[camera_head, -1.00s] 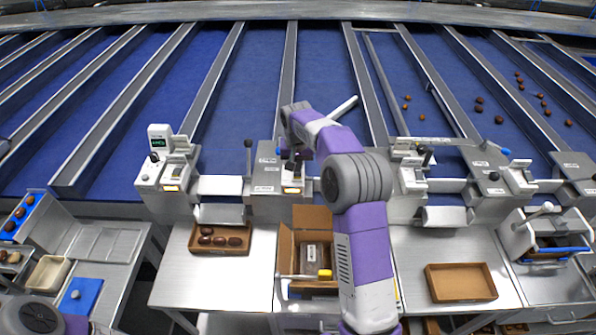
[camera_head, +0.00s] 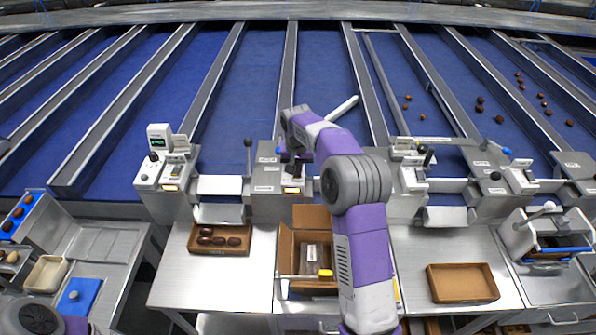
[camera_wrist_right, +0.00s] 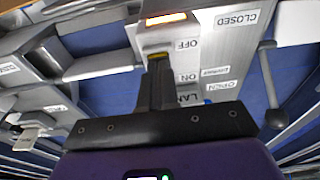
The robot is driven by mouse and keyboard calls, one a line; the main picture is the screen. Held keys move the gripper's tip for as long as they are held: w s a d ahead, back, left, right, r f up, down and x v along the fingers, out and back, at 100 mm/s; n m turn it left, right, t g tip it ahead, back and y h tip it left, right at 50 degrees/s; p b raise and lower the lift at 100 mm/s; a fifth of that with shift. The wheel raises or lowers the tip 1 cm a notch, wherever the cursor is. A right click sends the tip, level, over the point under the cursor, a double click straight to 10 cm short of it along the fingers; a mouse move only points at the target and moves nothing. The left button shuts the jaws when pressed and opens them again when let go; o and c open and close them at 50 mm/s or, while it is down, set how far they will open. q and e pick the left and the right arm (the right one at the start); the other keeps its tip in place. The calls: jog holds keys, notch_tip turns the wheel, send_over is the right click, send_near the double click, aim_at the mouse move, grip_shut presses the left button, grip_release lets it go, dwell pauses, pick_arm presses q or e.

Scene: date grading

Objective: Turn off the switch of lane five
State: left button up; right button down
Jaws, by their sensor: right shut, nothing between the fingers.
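My right gripper (camera_head: 292,172) is at the grey control box (camera_head: 265,205) in the middle of the row, its fingers pointing at the box. In the right wrist view my right gripper (camera_wrist_right: 158,62) is shut and empty, with its tips over the switch panel (camera_wrist_right: 205,50), beside the OFF label (camera_wrist_right: 187,44). The ON label (camera_wrist_right: 188,77) is nearer the gripper body. The switch lever is hidden by the fingers. An amber lamp (camera_wrist_right: 166,18) glows just beyond the tips. A LANE label is partly covered, so its number cannot be read. My left gripper is out of view.
A black-knobbed lever (camera_head: 248,145) stands left of the panel; CLOSED and OPEN labels lie near it in the wrist view. Another control box with a green display (camera_head: 160,140) stands left. An open carton (camera_head: 288,250) and a date tray (camera_head: 220,252) lie below on the bench.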

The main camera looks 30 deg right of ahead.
jog(key=shift+f, duration=0.2)
jog(key=shift+r, duration=0.1)
notch_tip(320, 180, up, 7)
jog(key=p, duration=0.6)
dwell(0.4)
